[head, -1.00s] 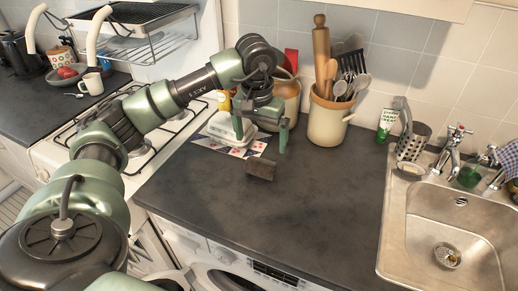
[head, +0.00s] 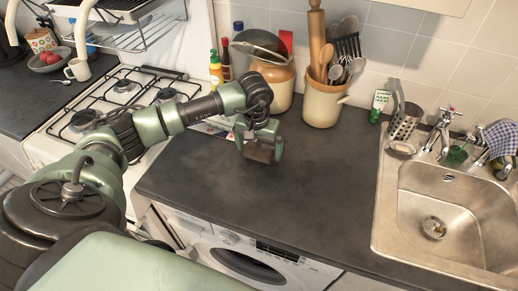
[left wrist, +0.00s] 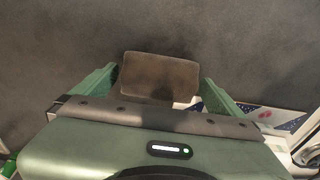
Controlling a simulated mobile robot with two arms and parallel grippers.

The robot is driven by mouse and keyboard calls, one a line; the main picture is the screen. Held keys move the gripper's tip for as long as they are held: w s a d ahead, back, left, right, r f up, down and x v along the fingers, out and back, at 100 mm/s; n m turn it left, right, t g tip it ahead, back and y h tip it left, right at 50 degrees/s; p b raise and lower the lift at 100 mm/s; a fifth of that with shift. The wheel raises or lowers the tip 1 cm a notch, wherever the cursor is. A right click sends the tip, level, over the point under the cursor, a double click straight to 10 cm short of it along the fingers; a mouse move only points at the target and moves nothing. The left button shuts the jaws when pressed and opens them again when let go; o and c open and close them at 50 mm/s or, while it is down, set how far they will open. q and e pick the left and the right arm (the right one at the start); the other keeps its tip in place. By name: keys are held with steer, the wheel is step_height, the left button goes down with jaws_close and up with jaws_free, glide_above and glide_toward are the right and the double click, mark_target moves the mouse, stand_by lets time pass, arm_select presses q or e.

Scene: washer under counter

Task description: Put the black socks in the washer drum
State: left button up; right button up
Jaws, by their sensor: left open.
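The black socks show as a small dark, brownish folded bundle (head: 262,154) on the dark counter, in front of the utensil crocks. In the left wrist view the bundle (left wrist: 160,74) lies between the two green fingers. My left gripper (head: 260,146) is open and low over the bundle, a finger on either side; I cannot tell whether they touch it. The white washer (head: 208,255) stands under the counter, with its dark round drum opening (head: 248,267) partly visible from above. My right gripper is not in view.
A utensil crock (head: 323,108) and a lidded crock (head: 272,80) stand behind the gripper. The stove (head: 75,140) is left, the sink (head: 402,215) right. A patterned card and white dish are partly hidden behind the gripper. The counter's middle is clear.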

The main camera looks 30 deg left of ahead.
arm_select(q)
steer(key=shift+d, duration=0.2)
steer(key=c, duration=0.6)
steer(key=shift+a+r, duration=0.1)
steer(key=c, duration=0.9)
